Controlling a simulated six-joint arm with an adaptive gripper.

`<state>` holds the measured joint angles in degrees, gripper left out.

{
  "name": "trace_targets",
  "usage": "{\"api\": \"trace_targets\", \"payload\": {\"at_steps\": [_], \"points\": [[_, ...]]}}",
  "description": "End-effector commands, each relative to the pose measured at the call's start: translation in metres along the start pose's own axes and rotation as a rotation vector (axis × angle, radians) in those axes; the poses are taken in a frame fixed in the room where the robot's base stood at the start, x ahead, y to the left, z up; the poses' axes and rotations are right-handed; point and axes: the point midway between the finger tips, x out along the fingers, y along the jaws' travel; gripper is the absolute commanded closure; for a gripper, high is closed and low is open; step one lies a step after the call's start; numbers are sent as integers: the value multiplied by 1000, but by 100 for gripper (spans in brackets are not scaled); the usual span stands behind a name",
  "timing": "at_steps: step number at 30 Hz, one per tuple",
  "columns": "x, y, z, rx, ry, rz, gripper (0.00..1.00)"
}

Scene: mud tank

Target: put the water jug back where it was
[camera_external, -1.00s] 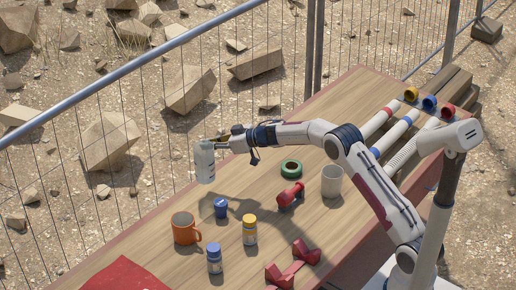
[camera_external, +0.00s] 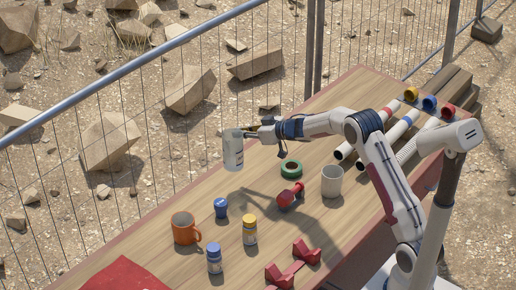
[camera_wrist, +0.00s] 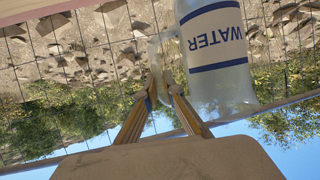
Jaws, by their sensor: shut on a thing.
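The water jug (camera_external: 233,152) is a clear, pale container held in the air above the far left side of the wooden table (camera_external: 330,110). My gripper (camera_external: 250,134) is to the right of the jug and shut on its handle. In the wrist view the jug (camera_wrist: 217,75) shows a white label with "WATER" upside down, and my gripper's fingers (camera_wrist: 166,88) close on the handle at its left. In the outside view the jug looks roughly upright.
An orange mug (camera_external: 184,229), blue-capped jar (camera_external: 214,260), yellow-capped jar (camera_external: 249,230) and small blue item (camera_external: 221,207) stand near left. A green tape ring (camera_external: 291,169), red dumbbell (camera_external: 290,195) and white cup (camera_external: 332,181) stand mid-table. Pipes (camera_external: 395,133) lie at right. A fence (camera_external: 130,68) runs behind.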

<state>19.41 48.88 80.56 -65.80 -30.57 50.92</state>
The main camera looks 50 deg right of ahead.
Motion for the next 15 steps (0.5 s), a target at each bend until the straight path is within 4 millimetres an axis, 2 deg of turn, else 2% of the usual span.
{"api": "trace_targets", "payload": {"at_steps": [8, 15], "points": [[1, 0, 0, 0, 1, -1, 100], [8, 0, 19, 1, -2, -1, 100]]}}
